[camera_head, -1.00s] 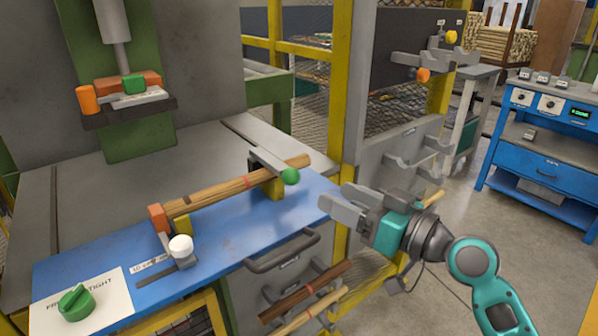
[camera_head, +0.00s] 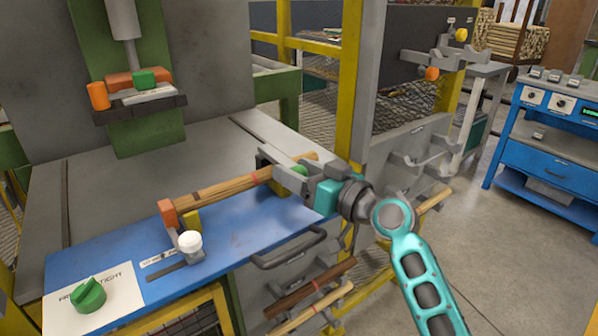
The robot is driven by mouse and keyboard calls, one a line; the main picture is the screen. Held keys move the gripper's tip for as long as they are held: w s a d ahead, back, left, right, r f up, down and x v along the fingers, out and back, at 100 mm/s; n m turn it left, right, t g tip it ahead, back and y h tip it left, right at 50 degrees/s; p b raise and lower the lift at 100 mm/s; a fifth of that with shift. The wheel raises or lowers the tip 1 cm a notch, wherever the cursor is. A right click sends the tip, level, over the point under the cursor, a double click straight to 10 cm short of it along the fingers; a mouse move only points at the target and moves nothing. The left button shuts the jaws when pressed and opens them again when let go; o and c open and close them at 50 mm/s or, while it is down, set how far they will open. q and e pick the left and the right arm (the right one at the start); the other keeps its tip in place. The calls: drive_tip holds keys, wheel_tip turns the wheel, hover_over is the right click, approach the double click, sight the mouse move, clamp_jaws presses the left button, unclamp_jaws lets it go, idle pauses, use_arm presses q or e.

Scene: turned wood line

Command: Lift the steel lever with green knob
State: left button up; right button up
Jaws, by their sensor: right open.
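The steel lever (camera_head: 270,154) is at the right end of the blue bench top, by the end of the wooden rod. Its green knob (camera_head: 300,168) shows partly, between the grey fingers of my right gripper. My right gripper (camera_head: 297,173) is open and comes in from the right, with its fingers around or just beside the knob. I cannot tell whether they touch it. The gripper hides much of the lever's near end. My left gripper is out of view.
A wooden rod (camera_head: 225,188) lies across yellow supports on the blue bench top (camera_head: 230,225). A white-knobbed lever (camera_head: 189,243) and a green rotary knob (camera_head: 88,294) are at the left. A drawer handle (camera_head: 288,249) and racked rods lie below. A yellow post (camera_head: 350,85) stands behind.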

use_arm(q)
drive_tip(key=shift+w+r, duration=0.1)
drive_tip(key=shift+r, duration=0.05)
use_arm(e)
clamp_jaws()
idle(0.4)
